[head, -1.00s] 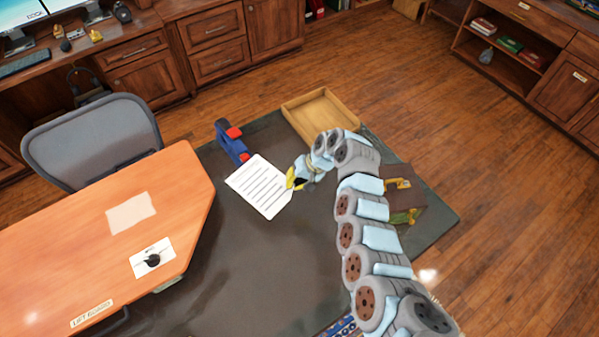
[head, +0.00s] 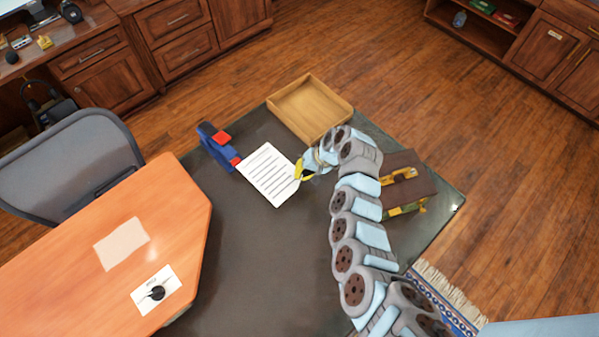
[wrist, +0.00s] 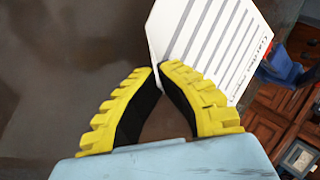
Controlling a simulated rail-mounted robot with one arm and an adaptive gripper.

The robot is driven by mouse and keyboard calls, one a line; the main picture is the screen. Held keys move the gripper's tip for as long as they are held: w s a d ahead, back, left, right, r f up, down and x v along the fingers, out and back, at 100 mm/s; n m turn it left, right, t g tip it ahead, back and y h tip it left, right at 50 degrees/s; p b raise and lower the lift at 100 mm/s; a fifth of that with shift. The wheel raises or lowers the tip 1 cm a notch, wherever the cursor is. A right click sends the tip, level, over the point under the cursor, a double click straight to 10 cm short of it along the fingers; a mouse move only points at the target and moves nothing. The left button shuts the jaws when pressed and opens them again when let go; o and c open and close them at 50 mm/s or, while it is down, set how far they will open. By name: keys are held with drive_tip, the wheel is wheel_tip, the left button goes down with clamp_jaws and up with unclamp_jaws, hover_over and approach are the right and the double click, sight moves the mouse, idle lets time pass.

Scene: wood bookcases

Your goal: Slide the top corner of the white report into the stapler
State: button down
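The white report (head: 268,175), a sheet with dark printed lines, extends left from my gripper (head: 301,170). The yellow fingertips are closed together on its right-hand edge. In the wrist view, the report (wrist: 205,38) runs up and right from between the fingertips (wrist: 160,67), which hide the pinched corner. The blue stapler (head: 213,148) with red parts stands just left of the report. The report's left corner is close to the stapler's near red end; I cannot tell whether they touch. A blue part of the stapler (wrist: 280,70) shows at the right of the wrist view, partly beyond the sheet.
A wooden tray (head: 310,105) lies behind my gripper on the dark tabletop (head: 250,250). A brown box with yellow parts (head: 408,180) stands right of my arm. An orange desk (head: 110,260) and a grey chair (head: 75,165) are at left. The dark top in front is clear.

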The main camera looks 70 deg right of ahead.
sight(289, 164)
drive_tip(key=shift+w+d+f+b, duration=0.1)
drive_tip(key=shift+w+f+b, duration=0.1)
drive_tip(key=shift+f+b, duration=1.1)
drive_tip(key=shift+w+f+b, duration=0.3)
drive_tip(key=shift+f+b, duration=0.2)
drive_tip(key=shift+f, duration=0.45)
drive_tip(key=shift+w+d+b, duration=0.25)
drive_tip(key=shift+w+b, duration=0.2)
drive_tip(key=shift+b, duration=0.1)
drive_tip(key=shift+w+d+b, duration=0.2)
drive_tip(key=shift+w+b, duration=0.25)
drive_tip(key=shift+b, duration=0.05)
drive_tip(key=shift+w+d+r+b, duration=0.15)
drive_tip(key=shift+w+d+b, duration=0.05)
drive_tip(key=shift+w+b, duration=0.35)
drive_tip(key=shift+w+d+b, duration=0.25)
drive_tip(key=shift+w+b, duration=0.4)
drive_tip(key=shift+b, duration=0.1)
drive_tip(key=shift+w+d+b, duration=0.2)
drive_tip(key=shift+w+b, duration=0.45)
drive_tip(key=shift+b, duration=0.05)
drive_tip(key=shift+w+d+r, duration=0.1)
drive_tip(key=shift+w, duration=0.05)
